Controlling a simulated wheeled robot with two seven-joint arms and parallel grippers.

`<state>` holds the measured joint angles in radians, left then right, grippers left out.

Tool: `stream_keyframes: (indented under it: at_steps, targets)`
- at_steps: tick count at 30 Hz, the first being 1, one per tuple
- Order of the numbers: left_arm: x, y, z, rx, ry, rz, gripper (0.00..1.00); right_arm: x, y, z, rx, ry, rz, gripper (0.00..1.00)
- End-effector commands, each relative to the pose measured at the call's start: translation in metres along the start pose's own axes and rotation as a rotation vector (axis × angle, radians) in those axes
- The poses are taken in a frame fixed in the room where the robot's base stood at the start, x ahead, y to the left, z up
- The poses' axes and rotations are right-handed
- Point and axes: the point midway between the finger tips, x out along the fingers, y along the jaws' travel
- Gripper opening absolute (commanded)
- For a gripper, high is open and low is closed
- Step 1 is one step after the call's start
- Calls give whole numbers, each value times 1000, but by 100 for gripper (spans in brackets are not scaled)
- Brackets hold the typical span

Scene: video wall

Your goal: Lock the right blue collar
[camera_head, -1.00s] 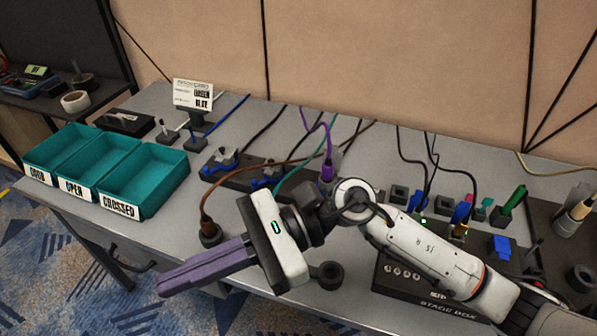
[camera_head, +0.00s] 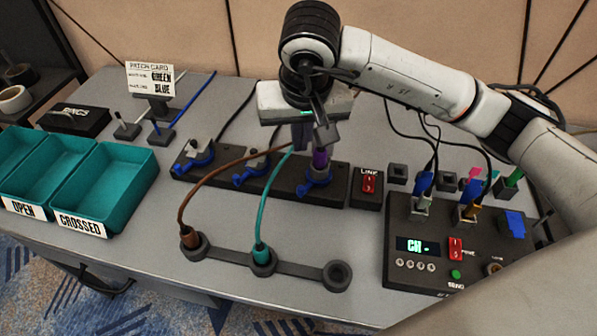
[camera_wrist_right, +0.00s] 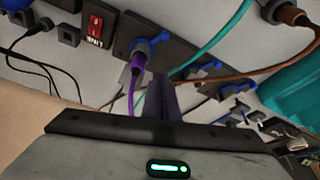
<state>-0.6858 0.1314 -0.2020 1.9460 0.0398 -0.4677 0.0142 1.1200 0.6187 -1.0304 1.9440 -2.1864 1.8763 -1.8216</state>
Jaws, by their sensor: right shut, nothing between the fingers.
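The right blue collar (camera_head: 318,178) is on the right end of the dark socket strip (camera_head: 335,198), around the base of an upright purple plug (camera_head: 320,158). In the right wrist view, the collar (camera_wrist_right: 147,44) and purple plug (camera_wrist_right: 138,62) show left of the fingers. My right gripper (camera_head: 303,142) points down just left of and behind the plug, shut and empty. Whether it touches the plug or collar I cannot tell. The middle blue collar (camera_head: 250,176) and left blue collar (camera_head: 193,161) sit farther left on the strip. My left gripper is not in view.
Brown (camera_head: 189,237) and teal (camera_head: 262,254) plugs stand in a front holder; their cables arch over the strip. A LINK switch box (camera_head: 367,187) stands right of the strip, with the stage box (camera_head: 420,282) beyond. Teal trays (camera_head: 108,185) are at left.

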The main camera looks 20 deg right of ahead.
Motion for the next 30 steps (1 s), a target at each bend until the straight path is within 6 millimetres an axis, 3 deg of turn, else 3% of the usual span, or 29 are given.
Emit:
stream_keyframes:
  at_steps: [8,21,30]
  targets:
    - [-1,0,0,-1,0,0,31,12,-1,1,2,-5,-1,0]
    - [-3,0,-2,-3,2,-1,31,101,-1,2,3,-8,-2,0]
    - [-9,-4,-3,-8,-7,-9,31,88,-2,35,1,-4,-5,0]
